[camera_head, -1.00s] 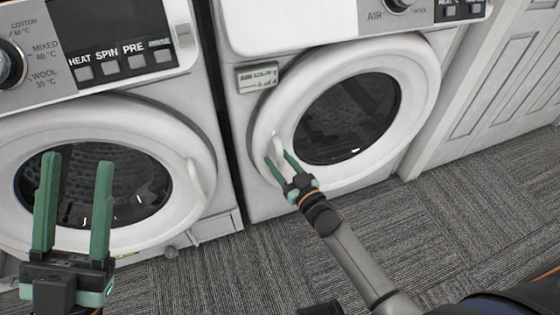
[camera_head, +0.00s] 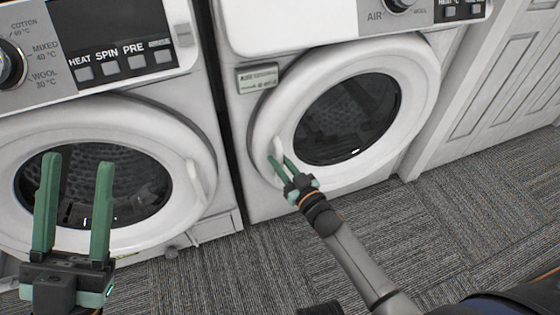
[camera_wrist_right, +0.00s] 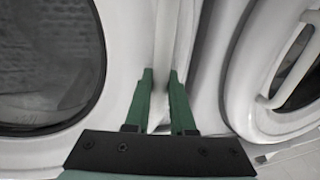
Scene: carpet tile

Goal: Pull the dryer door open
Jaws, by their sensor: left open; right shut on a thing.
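The dryer is the right machine, and its round white door (camera_head: 413,67) with dark glass looks closed. The door's white handle (camera_head: 278,147) is at the left side of the door; it also shows in the right wrist view (camera_wrist_right: 165,40), running up between the fingers. My right gripper (camera_head: 280,163) is shut on this handle, with a green finger on each side of it (camera_wrist_right: 160,75). My left gripper (camera_head: 78,165) is open and empty, in front of the left machine's door. The lower end of the handle is partly hidden by the fingers.
A washing machine with a round door (camera_head: 195,140) stands at the left, close beside the dryer, with a narrow dark gap between. A white panelled door (camera_head: 500,90) is at the right. The grey carpet (camera_head: 450,230) in front is clear.

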